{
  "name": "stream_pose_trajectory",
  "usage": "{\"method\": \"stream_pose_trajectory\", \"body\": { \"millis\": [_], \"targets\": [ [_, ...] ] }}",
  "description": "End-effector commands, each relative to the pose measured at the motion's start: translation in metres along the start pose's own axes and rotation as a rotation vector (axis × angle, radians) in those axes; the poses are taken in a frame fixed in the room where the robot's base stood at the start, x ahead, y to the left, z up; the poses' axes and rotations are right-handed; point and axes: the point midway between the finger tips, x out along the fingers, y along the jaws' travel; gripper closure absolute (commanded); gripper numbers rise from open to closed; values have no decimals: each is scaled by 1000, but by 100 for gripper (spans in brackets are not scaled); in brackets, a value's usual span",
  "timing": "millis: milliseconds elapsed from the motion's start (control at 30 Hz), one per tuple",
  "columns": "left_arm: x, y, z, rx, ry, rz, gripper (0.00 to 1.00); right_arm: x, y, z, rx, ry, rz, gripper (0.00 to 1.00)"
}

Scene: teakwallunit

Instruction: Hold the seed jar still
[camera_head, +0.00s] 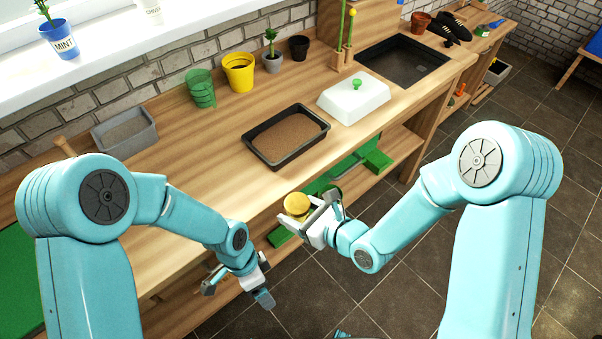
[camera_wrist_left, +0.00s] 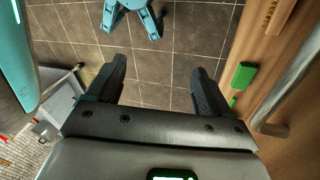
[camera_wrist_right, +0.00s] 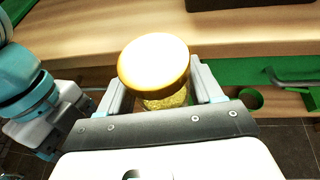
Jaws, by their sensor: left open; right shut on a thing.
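The seed jar has a round yellow lid (camera_head: 297,204). In the right wrist view the lid (camera_wrist_right: 154,62) looks bright, with the jar's grainy yellow body (camera_wrist_right: 165,101) below it. My right gripper (camera_head: 311,210) is shut on the jar, one finger on each side, and holds it in front of the bench edge. My left gripper (camera_head: 238,290) is open and empty, low in front of the bench and to the left of the jar. Its two spread fingers show in the left wrist view (camera_wrist_left: 155,85), with only floor between them.
A lower shelf (camera_head: 350,190) holds green items. Tiled floor (camera_head: 420,270) lies in front.

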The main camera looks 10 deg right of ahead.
Motion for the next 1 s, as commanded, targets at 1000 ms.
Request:
{"method": "stream_pose_trajectory", "body": {
  "millis": [1000],
  "targets": [
    [-219,-19,-178,1358,-274,-158,19,0,0,0,0,-1,-1,100]
  ]
}}
